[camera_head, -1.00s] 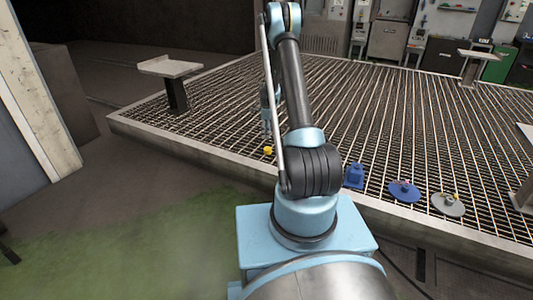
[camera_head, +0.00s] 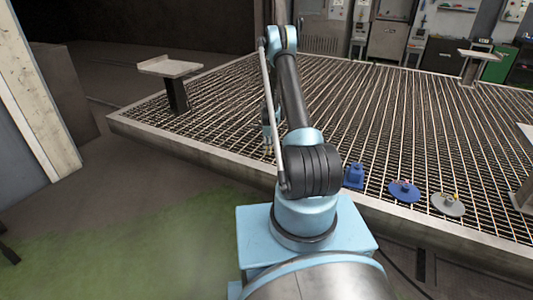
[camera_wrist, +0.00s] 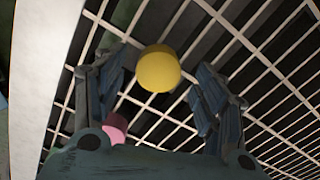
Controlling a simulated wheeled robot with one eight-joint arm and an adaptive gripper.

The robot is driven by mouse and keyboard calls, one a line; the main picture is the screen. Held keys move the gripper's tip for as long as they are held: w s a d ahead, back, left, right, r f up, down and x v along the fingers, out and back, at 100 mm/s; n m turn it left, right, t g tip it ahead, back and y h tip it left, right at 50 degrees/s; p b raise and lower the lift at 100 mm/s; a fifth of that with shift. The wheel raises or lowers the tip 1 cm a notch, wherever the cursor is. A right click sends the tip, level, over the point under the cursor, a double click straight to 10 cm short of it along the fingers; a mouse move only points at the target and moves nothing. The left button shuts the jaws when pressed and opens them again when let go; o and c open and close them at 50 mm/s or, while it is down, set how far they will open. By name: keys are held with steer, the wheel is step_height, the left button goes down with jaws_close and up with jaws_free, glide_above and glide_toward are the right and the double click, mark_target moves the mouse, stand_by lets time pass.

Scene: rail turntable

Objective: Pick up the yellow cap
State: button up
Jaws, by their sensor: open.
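The yellow cap (camera_wrist: 158,68) is a short round piece above the metal grating in the wrist view. My gripper (camera_wrist: 160,76) is open, with one dark finger to the left of the cap and one to the right. Gaps show between the cap and both fingers, so it is not gripped. A pink piece (camera_wrist: 114,128) shows partly below the cap, beside the left finger and cut off by the gripper body. In the head view my gripper (camera_head: 267,140) is low over the grating near its front edge, and the cap is hardly visible there.
The grating platform (camera_head: 350,110) spreads wide behind. To the right along its front edge are a blue block-like object (camera_head: 354,176), a blue disc (camera_head: 404,191) and a grey disc (camera_head: 448,205). A small pedestal table (camera_head: 170,67) stands at the left.

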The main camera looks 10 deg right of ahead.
steer(key=shift+f, duration=0.5)
steer(key=shift+c, duration=0.4)
steer(key=c, duration=0.8)
steer(key=shift+r, duration=0.15)
steer(key=shift+c, duration=0.2)
step_height(320, 180, up, 10)
